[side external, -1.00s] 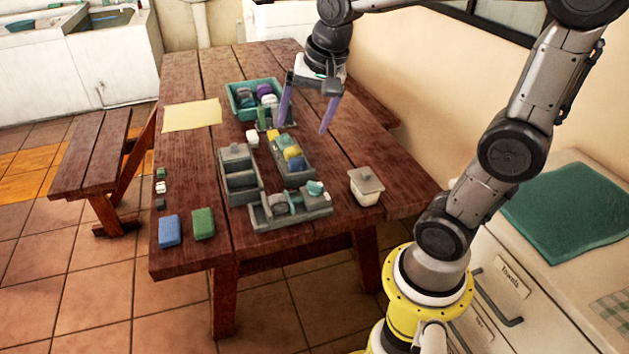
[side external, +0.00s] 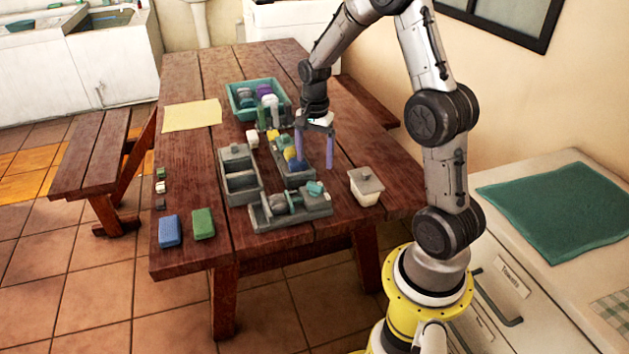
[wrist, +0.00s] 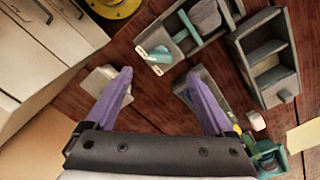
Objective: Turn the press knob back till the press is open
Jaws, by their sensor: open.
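The press (side external: 290,208) is a grey tray-like frame with round grey parts, near the table's right front. Its teal knob (side external: 315,188) is at the right end. In the wrist view the press (wrist: 215,28) is at the top, with the teal knob (wrist: 159,54) just beyond and between my fingertips. My gripper (side external: 315,164) has two purple fingers pointing down, spread apart and empty. It is above the table, behind the knob in the side view, and not touching it in the wrist view (wrist: 160,74). I cannot tell how far the press is open.
A grey box with blue and yellow items (side external: 293,172) stands close to my left finger. A two-compartment grey box (side external: 240,184) and a teal crate (side external: 238,106) stand left and behind.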

